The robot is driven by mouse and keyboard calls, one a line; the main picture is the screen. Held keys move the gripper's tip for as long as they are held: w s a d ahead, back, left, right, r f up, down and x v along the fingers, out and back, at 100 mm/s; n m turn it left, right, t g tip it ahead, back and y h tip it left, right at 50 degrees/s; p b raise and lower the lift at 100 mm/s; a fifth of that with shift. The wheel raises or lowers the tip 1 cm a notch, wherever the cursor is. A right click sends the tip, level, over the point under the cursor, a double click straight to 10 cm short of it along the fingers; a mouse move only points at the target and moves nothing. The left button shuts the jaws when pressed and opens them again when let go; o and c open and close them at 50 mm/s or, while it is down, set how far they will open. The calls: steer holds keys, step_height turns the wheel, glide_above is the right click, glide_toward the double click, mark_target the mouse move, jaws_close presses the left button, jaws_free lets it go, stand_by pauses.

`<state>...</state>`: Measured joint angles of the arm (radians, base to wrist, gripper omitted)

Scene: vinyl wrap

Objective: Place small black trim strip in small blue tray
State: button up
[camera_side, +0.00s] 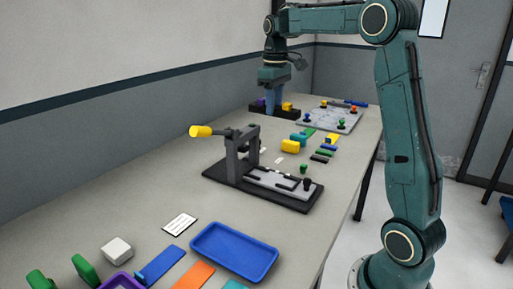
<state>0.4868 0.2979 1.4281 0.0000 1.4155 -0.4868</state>
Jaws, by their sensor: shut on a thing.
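My gripper (272,108) is at the far end of the table, pointing down over a dark, low-sided bin (290,114). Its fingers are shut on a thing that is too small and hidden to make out. The blue tray (235,252) lies in the front middle of the table, far from my gripper, and looks empty. A small black strip (319,158) lies flat near the right table edge, beside green and blue strips. Other short black pieces (287,183) lie on the light plate of the clamp fixture.
A grey clamp fixture with a yellow handle (200,131) stands mid-table between my gripper and the blue tray. A grey board with coloured knobs (335,117) lies at the back right. A white card (180,224), white block (116,248) and blue squeegee-like piece (160,264) lie front left.

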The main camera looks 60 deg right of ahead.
steer(key=shift+r, duration=0.5)
steer(key=shift+a+r, duration=0.15)
steer(key=shift+r, duration=0.1)
steer(key=a, duration=1.6)
glide_above(233, 252)
step_height(233, 252, down, 21)
steer(key=shift+f, duration=0.1)
steer(key=shift+f, duration=2.1)
steer(key=shift+f, duration=0.15)
